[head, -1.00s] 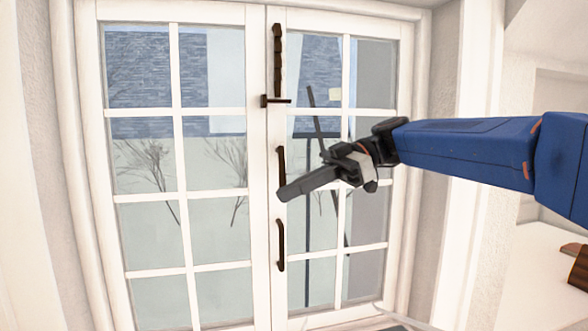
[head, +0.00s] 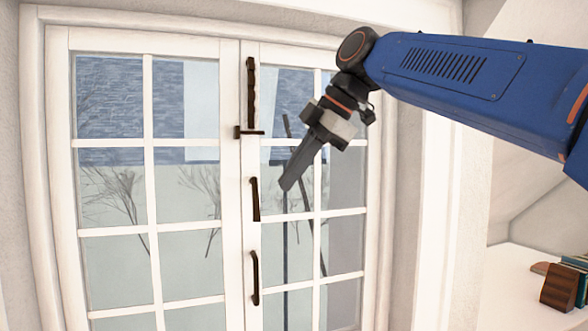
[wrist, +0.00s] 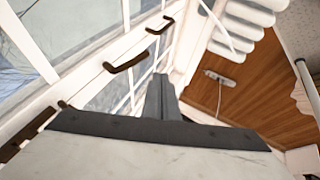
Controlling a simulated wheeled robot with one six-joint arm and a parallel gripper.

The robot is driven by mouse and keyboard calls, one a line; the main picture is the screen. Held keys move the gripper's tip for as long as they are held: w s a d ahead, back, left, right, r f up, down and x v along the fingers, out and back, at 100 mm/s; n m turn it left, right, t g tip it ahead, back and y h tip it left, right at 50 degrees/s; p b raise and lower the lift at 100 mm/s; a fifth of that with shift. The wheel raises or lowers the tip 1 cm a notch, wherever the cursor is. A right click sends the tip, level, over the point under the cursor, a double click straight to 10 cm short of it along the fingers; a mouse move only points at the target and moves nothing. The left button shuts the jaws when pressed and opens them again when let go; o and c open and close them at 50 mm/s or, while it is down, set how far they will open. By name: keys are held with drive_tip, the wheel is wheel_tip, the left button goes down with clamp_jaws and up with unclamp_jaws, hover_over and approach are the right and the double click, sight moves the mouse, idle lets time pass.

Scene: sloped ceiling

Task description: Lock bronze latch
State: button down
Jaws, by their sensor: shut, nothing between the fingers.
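The bronze latch (head: 251,95) is a dark long bar set upright on the white window frame, with a short horizontal lever (head: 249,132) at its lower end. My gripper (head: 286,187) is shut and empty. It points down and left in front of the right window leaf, right of and below the latch lever, apart from it. In the wrist view my shut fingers (wrist: 160,98) point away from the camera, and a dark bar, probably part of the latch, shows at the left edge (wrist: 25,133).
Two dark pull handles (head: 255,199) and (head: 255,279) are on the frame below the latch. In the wrist view, a white radiator (wrist: 245,25) and a wooden floor (wrist: 240,85) lie below. Books (head: 566,283) stand on a white surface at the lower right.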

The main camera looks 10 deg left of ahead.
sight(259, 213)
drive_tip(key=w+a+f, duration=0.3)
drive_tip(key=a+f, duration=0.2)
drive_tip(key=a, duration=0.1)
drive_tip(key=shift+w+f, duration=0.2)
drive_tip(key=shift+f, duration=0.15)
drive_tip(key=shift+a, duration=0.1)
drive_tip(key=shift+w+a+f, duration=0.3)
drive_tip(key=shift+w+f, duration=0.2)
drive_tip(key=shift+f, duration=0.2)
drive_tip(key=shift+r, duration=0.1)
drive_tip(key=shift+s, duration=0.1)
